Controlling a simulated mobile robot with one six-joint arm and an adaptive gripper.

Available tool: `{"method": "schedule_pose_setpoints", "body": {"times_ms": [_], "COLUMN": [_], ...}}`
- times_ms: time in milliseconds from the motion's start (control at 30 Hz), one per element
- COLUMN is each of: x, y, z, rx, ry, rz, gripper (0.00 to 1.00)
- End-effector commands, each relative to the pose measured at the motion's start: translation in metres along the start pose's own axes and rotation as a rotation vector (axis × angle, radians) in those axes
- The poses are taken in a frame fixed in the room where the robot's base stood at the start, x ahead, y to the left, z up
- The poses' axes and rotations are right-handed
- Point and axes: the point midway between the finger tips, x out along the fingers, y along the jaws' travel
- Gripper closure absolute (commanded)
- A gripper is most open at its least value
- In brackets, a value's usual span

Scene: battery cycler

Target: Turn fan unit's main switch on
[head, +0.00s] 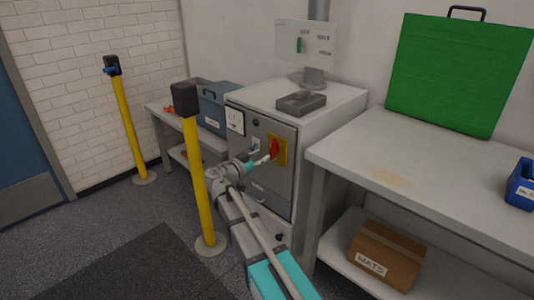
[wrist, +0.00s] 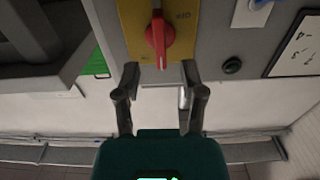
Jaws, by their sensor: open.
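The fan unit (head: 285,190) is a grey cabinet against the back wall. Its main switch (head: 274,148) is a red rotary handle on a yellow plate (head: 283,150) on the front panel. In the wrist view the red handle (wrist: 159,38) stands upright in the picture on its yellow plate (wrist: 186,30). My gripper (head: 265,160) is in front of the panel, close to the switch. In the wrist view my gripper (wrist: 160,74) is open and empty. The handle's lower end shows between and just above the two fingertips; I cannot tell whether they touch it.
A yellow post (head: 197,185) stands left of my arm, with another post (head: 128,120) farther back. A workbench (head: 400,190) stands at the right, with a cardboard box (head: 385,255) on its lower shelf. A grey tray (head: 301,102) lies on the cabinet. A dark round button (wrist: 232,66) is beside the switch plate.

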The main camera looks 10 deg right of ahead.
Motion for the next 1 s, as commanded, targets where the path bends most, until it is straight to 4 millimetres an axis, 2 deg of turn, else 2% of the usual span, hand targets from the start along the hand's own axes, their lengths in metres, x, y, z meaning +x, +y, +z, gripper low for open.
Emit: {"method": "schedule_pose_setpoints", "body": {"times_ms": [200, 400, 600, 1000], "x": [-0.034, -0.055, -0.064, -0.064], "y": [0.001, 0.0, 0.0, 0.0], "z": [0.0, 0.0, 0.0, 0.0], "rx": [0.0, 0.0, 0.0, 0.0], "ry": [0.0, 0.0, -0.001, -0.001], "rz": [-0.002, 0.0, 0.0, 0.001], "gripper": [0.47, 0.47, 0.47, 0.47]}}
